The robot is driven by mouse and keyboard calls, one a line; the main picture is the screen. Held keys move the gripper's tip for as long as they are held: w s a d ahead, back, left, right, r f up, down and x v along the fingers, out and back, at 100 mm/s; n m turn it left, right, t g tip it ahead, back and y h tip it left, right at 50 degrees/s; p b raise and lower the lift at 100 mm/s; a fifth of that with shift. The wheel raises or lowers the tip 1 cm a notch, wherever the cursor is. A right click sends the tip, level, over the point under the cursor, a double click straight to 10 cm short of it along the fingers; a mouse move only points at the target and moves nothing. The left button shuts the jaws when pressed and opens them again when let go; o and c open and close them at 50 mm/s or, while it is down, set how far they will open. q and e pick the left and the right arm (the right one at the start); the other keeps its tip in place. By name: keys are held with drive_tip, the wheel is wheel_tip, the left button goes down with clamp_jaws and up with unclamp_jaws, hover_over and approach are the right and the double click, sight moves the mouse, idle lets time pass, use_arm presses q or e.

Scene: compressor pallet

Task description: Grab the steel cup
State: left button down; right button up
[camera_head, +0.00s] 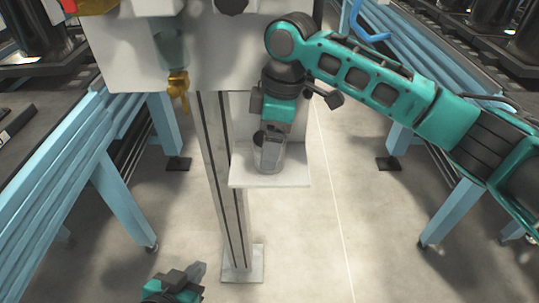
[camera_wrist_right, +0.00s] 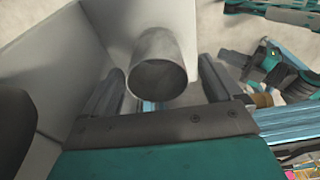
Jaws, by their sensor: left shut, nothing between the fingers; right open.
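The steel cup (camera_wrist_right: 155,52) is a plain grey cylinder with its open rim facing the camera in the right wrist view. It stands on a small white shelf (camera_head: 283,178) on the post. My right gripper (camera_head: 269,158) points down at the shelf in the head view and hides much of the cup. In the right wrist view its two fingers are apart, one on each side of the cup, with a gap visible near the rim. My left gripper (camera_head: 197,272) is low at the bottom of the head view, shut and empty, away from the cup.
The shelf has a white upright panel behind the cup. Blue-framed racks (camera_head: 50,190) stand at left and right.

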drive_tip(key=f, duration=0.1)
drive_tip(key=f+b, duration=0.1)
drive_tip(key=f, duration=0.1)
drive_tip(key=shift+w+a+f, duration=0.1)
drive_tip(key=shift+w+a, duration=0.05)
drive_tip(key=shift+a, duration=0.05)
drive_tip(key=shift+f, duration=0.3)
drive_tip(key=shift+c, duration=0.3)
drive_tip(key=c, duration=1)
drive_tip(key=shift+r, duration=0.15)
